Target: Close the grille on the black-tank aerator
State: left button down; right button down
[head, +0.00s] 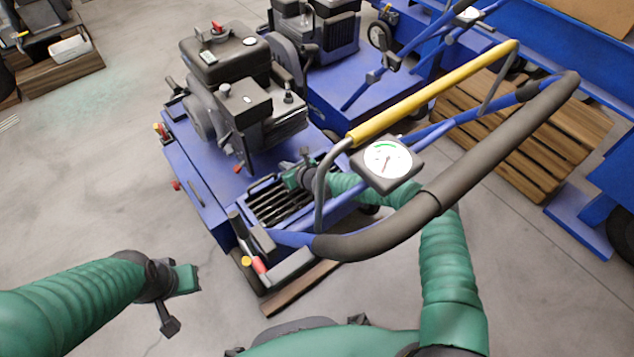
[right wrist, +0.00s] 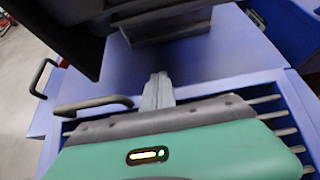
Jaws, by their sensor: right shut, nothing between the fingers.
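The near aerator has a blue deck (head: 200,165) and a black tank (head: 225,58) on its engine. Its black slatted grille (head: 280,205) lies in the deck behind the handlebar, and whether it is fully shut cannot be told. My right gripper (head: 298,172) is shut and empty at the grille's far right side, partly hidden by its wrist. In the right wrist view, its closed fingers (right wrist: 158,88) point over the blue deck beyond the grille slats (right wrist: 285,130), beside a black bar handle (right wrist: 95,105). My left gripper (head: 180,295) hangs over bare floor at left, its jaw opening unclear.
The black handlebar (head: 480,135) with a yellow bar (head: 435,92) and a round gauge (head: 388,160) arches over my right forearm. A second blue aerator (head: 345,75) stands behind. A wooden pallet (head: 560,135) lies at right.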

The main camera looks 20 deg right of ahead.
jog(key=shift+w+a+f+b, duration=0.15)
jog(key=shift+f+b, duration=0.25)
jog(key=shift+f, duration=0.35)
jog(key=shift+s+r+p, duration=0.25)
jog(key=shift+p, duration=0.1)
jog(key=p+v, duration=0.7)
jog(key=v, duration=0.9)
jog(key=shift+p, duration=0.35)
